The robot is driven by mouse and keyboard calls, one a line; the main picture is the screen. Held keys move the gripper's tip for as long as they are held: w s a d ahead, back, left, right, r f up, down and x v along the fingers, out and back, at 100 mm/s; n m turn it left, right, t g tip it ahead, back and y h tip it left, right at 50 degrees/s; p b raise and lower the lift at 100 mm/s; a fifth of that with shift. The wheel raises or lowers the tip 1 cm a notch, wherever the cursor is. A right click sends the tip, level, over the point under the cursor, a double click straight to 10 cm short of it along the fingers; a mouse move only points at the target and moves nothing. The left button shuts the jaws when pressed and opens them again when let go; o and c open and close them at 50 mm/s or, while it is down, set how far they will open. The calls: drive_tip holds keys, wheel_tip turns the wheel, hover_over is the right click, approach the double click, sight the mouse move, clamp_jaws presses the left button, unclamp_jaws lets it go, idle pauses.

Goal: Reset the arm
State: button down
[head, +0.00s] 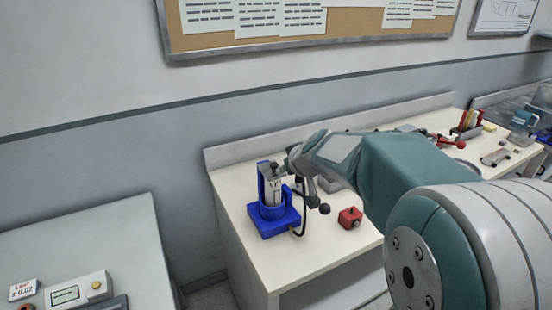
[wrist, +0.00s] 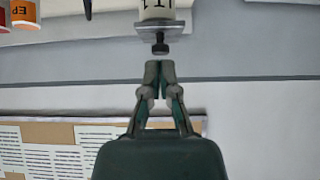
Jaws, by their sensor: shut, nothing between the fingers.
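My arm reaches in from the right in the head view and extends left over the bench. My gripper (wrist: 159,66) is shut and empty, its fingertips together in the wrist view. In that view a pale labelled cylinder (wrist: 158,12) with a metal plate and a dark knob (wrist: 160,48) is just beyond the fingertips, with a small gap showing in the picture. In the head view the end of my arm is beside a blue holder (head: 273,217) with a light labelled device standing upright in it. The fingertips are hard to make out there.
A red block (head: 350,217) sits on the pale bench (head: 235,187) right of the blue holder. More tools lie farther right. A wall is close behind the bench, with a notice board (head: 330,35) above. A separate grey table (head: 85,240) is at left.

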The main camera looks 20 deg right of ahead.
drive_tip(key=s+a+m+g+h, duration=0.1)
drive_tip(key=s+a+g, duration=0.1)
drive_tip(key=s, duration=1.3)
drive_tip(key=s+a+m+g, duration=0.1)
drive_tip(key=s, duration=1.4)
drive_tip(key=shift+a+f+g+h, duration=0.15)
drive_tip(key=shift+a+g+h, duration=0.2)
drive_tip(key=shift+g+h, duration=0.05)
